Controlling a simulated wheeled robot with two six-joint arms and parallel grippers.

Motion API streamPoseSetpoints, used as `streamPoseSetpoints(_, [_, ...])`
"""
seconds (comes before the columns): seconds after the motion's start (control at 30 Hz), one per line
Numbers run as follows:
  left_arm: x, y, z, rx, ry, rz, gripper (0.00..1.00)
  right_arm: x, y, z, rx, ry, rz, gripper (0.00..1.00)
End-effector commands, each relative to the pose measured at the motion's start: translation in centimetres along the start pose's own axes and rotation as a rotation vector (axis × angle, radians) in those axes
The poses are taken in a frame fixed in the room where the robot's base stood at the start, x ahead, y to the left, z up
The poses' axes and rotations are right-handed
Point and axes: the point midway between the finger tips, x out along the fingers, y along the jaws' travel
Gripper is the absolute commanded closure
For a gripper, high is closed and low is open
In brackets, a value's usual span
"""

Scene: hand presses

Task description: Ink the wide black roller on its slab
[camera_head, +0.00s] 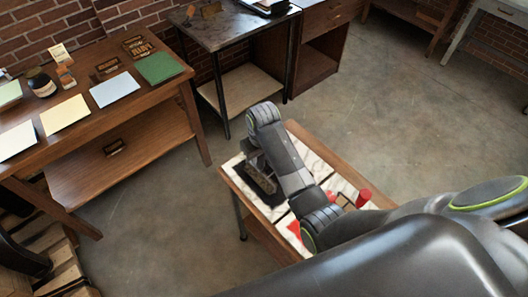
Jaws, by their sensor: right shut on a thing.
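My right gripper (257,168) points down over the left part of a small wooden table. It is shut on what appears to be the wide black roller, which is mostly hidden by the gripper and its wrist. Beneath it is a pale marbled slab (279,211) with a dark patch of black ink (262,191). I cannot tell whether the roller touches the slab. My left gripper is not in view.
On the same small table (313,138), a red-handled tool (363,197) and red ink (296,229) show beside my right arm. A wooden bench (130,86) with coloured sheets stands at the left. A dark-topped table (232,28) stands behind. Grey floor lies between.

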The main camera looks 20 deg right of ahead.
Motion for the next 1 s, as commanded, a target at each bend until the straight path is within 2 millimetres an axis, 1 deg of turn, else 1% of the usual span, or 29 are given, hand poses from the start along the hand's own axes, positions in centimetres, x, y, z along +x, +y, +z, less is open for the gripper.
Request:
streamPoseSetpoints(0.1, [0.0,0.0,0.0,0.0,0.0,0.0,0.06,0.0,-1.1,0.1,0.0,0.001,-0.002,0.91])
streamPoseSetpoints(0.23, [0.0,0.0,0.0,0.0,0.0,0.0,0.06,0.0,-1.9,0.2,0.0,0.001,-0.002,0.91])
streamPoseSetpoints(0.57, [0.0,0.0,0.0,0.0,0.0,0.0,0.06,-0.1,-2.0,0.3,0.0,0.001,0.001,0.91])
streamPoseSetpoints(0.67, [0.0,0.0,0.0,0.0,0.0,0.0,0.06,-0.5,-2.0,0.2,0.0,0.001,0.001,0.91])
streamPoseSetpoints(1.0, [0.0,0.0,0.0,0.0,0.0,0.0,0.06,-3.2,-2.0,-0.2,0.0,0.003,0.001,0.91])
